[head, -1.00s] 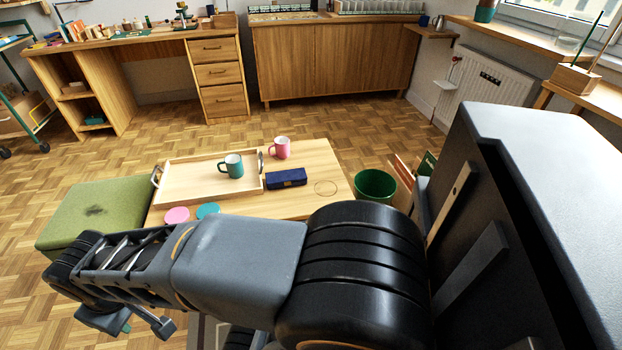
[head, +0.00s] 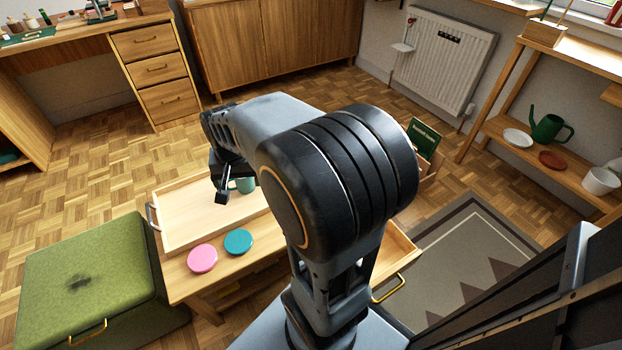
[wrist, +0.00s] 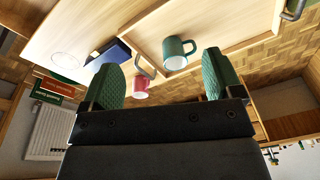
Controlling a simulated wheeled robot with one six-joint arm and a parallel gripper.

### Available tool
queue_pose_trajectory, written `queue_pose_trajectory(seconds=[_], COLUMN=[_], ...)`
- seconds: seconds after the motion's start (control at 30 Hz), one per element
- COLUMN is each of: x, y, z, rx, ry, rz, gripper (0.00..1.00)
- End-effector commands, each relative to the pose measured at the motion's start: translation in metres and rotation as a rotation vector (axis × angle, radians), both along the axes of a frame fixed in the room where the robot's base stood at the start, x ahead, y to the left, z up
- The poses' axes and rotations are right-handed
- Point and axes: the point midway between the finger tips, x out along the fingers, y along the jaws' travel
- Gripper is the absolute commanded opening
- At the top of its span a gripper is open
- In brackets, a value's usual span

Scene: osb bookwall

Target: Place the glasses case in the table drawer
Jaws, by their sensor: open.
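In the head view my gripper (head: 222,192) is over the tray. The table drawer (head: 404,248) shows right of my arm, apparently pulled out, with a brass handle (head: 389,289); my arm hides much of it.
The wooden tray (head: 195,215) holds a teal mug (wrist: 176,54). Pink (head: 202,258) and teal (head: 238,241) discs lie at the table's front. A green ottoman (head: 85,275) stands left, a grey rug (head: 470,255) right.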

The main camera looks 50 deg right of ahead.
Motion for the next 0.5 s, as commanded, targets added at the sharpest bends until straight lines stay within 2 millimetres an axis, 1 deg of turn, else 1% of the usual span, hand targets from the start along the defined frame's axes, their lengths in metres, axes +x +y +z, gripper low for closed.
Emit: queue_pose_trajectory(seconds=[0.03,0.07,0.1,0.13,0.17,0.2,0.3,0.4,0.5], x=[0.015,0.023,0.031,0.036,0.04,0.045,0.05,0.05,0.049], y=[-0.029,-0.045,-0.067,-0.083,-0.099,-0.12,-0.164,-0.198,-0.22], z=[-0.008,-0.013,-0.02,-0.026,-0.032,-0.041,-0.064,-0.084,-0.099], rx=[0.017,0.027,0.039,0.048,0.055,0.065,0.086,0.1,0.11], ry=[0.023,0.031,0.04,0.048,0.055,0.063,0.081,0.094,0.103], rz=[-0.149,-0.236,-0.35,-0.432,-0.511,-0.61,-0.83,-0.996,-1.112], gripper=[0.9,0.93,0.97,1.0,1.0,1.0,1.0,1.0,1.0])
